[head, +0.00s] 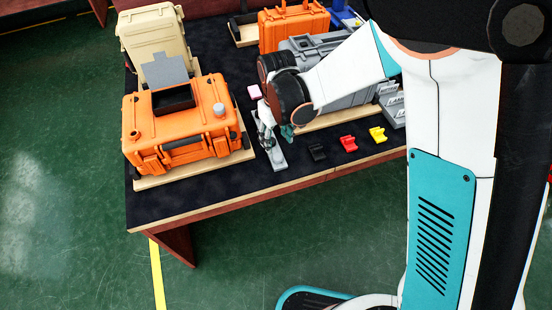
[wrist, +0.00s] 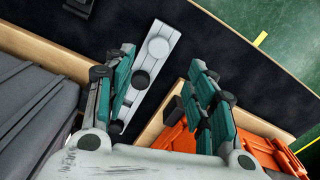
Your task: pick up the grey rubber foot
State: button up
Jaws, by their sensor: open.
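My gripper (wrist: 163,72) is open, its teal-padded fingers spread on either side of a narrow grey plate in the wrist view, with nothing between the pads that I can see held. On the plate (wrist: 171,34) lie a light grey round piece (wrist: 158,47), which looks like the grey rubber foot, and a black round piece (wrist: 141,79) beside it. Part of the plate is hidden by the left finger. In the head view my gripper (head: 277,135) is low over the plate (head: 279,163), right of the orange case, and hides the round pieces.
The orange case (head: 180,145) on a wooden-edged base stands close left, with a small light grey cylinder (head: 219,109) on top. Black (head: 317,152), red (head: 348,143) and yellow (head: 377,134) pieces lie to the right. A grey case (head: 345,92) stands behind. The table front is clear.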

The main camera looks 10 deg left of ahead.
aim_at(278, 157)
jog(key=f+b, duration=0.1)
jog(key=f, duration=0.1)
jog(key=f+b, duration=0.1)
jog(key=f, duration=0.2)
jog(key=f+b, duration=0.1)
jog(key=f, duration=0.2)
jog(key=shift+d+f, duration=0.15)
jog(key=shift+d, duration=0.15)
jog(key=shift+s, duration=0.1)
jog(key=shift+c, duration=0.3)
jog(key=c, duration=0.8)
